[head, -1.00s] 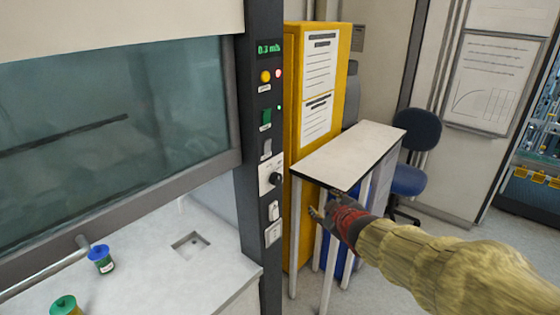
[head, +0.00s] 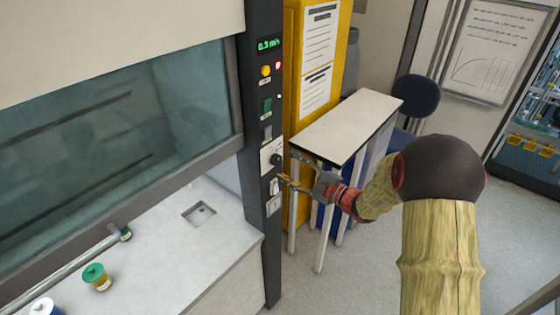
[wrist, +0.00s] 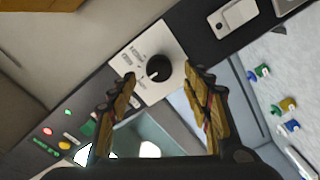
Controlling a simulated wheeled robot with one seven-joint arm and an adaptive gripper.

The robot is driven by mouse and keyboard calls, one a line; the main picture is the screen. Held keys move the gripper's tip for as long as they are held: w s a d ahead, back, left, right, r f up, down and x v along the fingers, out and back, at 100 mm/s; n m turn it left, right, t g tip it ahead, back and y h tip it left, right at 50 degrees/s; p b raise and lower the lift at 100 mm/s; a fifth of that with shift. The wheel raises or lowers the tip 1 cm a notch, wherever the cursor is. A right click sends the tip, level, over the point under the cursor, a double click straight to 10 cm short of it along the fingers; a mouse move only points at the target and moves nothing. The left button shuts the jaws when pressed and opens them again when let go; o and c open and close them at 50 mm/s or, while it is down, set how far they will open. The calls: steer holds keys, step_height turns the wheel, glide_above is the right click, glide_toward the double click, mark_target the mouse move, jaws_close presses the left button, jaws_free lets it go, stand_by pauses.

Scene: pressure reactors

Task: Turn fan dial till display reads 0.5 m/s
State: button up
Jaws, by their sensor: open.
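The fan dial (head: 276,159) is a black knob on a white plate on the dark post of the fume hood. The green display (head: 269,44) at the top of the post reads 0.3 m/s in the head view. My gripper (head: 284,170) is open beside the post, a little right of and below the dial. In the wrist view the dial (wrist: 158,68) lies between and ahead of my two spread fingers (wrist: 160,85). I see no finger touching it.
A small white-topped table (head: 350,125) stands right of the post, close to my arm. A yellow cabinet (head: 340,60) is behind it. Other switches (head: 274,187) sit above and below the dial. Bottles (head: 97,277) stand on the hood's worktop (head: 180,255).

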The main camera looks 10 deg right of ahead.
mark_target(279, 162)
steer(key=shift+x, duration=2.2)
steer(key=c, duration=1.1)
steer(key=shift+c, duration=0.2)
